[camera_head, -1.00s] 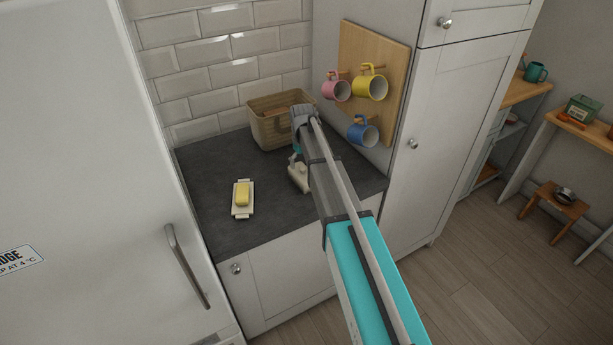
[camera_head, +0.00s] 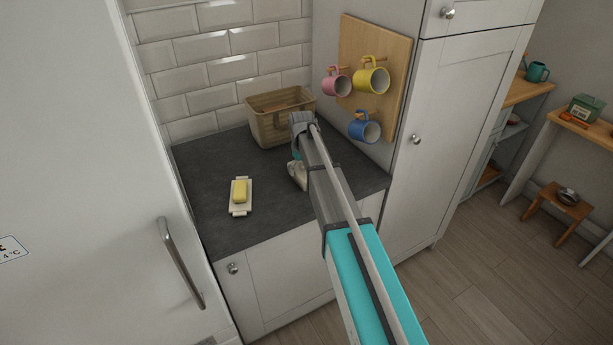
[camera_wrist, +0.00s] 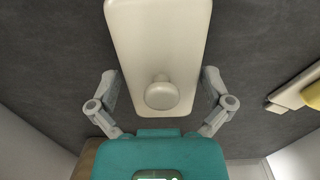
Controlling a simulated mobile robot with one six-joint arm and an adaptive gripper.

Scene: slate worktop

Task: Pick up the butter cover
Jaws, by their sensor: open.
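The butter cover (camera_wrist: 158,45) is a cream-white, long rounded lid with a round knob (camera_wrist: 161,94) on top. It lies on the dark worktop below my gripper (camera_wrist: 160,80). In the wrist view my gripper is open, with one finger on each side of the cover and the knob between them. I cannot tell whether the fingers touch it. In the head view the cover (camera_head: 297,175) is partly hidden by my arm. The yellow butter (camera_head: 239,191) sits uncovered on a white dish (camera_head: 239,209) to the left.
A woven basket (camera_head: 265,124) stands behind my arm near the tiled wall. Pink, yellow and blue mugs (camera_head: 364,127) hang on a wooden board at the right. The fridge (camera_head: 90,180) borders the worktop (camera_head: 208,165) on the left. The worktop around the butter dish is clear.

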